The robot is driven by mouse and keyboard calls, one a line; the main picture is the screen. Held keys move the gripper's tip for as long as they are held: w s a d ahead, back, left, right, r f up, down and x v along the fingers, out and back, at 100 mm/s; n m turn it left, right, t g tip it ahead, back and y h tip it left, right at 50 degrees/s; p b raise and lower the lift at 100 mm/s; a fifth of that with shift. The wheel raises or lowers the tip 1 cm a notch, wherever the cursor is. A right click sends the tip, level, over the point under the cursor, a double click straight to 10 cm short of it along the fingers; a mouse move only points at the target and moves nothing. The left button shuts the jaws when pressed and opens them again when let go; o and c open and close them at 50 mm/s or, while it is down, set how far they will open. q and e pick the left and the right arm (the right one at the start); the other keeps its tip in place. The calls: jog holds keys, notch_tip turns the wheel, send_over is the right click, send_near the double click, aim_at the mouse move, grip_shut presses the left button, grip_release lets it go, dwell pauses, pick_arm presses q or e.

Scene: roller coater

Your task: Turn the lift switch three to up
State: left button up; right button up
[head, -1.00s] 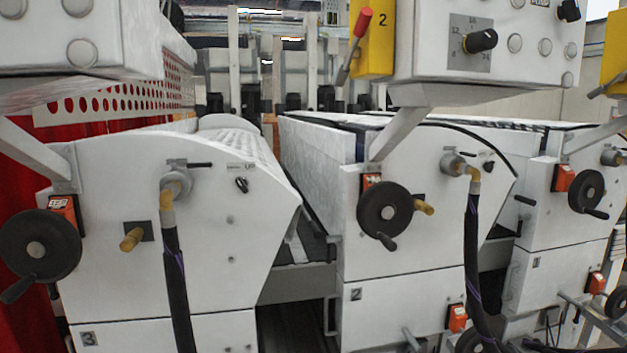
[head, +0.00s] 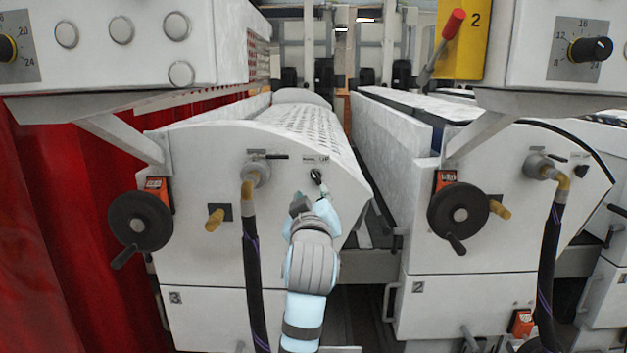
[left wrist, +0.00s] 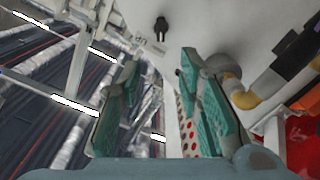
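The lift switch three (head: 316,176) is a small black knob on the white front panel of the machine marked 3 (head: 205,270), near its upper right edge, under a small label. My left gripper (head: 312,199) is just below the switch and partly overlaps the panel in the head view. In the left wrist view the switch (left wrist: 161,28) shows dark and upright, ahead of the spread teal finger pads of my left gripper (left wrist: 158,62). The gripper is open, with nothing between its fingers. My right gripper is not in view.
A hose (head: 252,270) hangs from a fitting left of my arm. A black handwheel (head: 141,221) and a brass handle (head: 216,219) stick out farther left. Machine 2 (head: 480,290) stands right, across a narrow gap. A control box (head: 110,60) overhangs above.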

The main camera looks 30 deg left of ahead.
aim_at(314, 176)
pick_arm(q)
jog(key=p+x, duration=0.1)
jog(key=x, duration=1.3)
jog(key=shift+w+a+f+p, duration=0.15)
jog(key=shift+w+p, duration=0.1)
jog(key=shift+p, duration=0.15)
jog(key=shift+c, duration=0.6)
grip_shut()
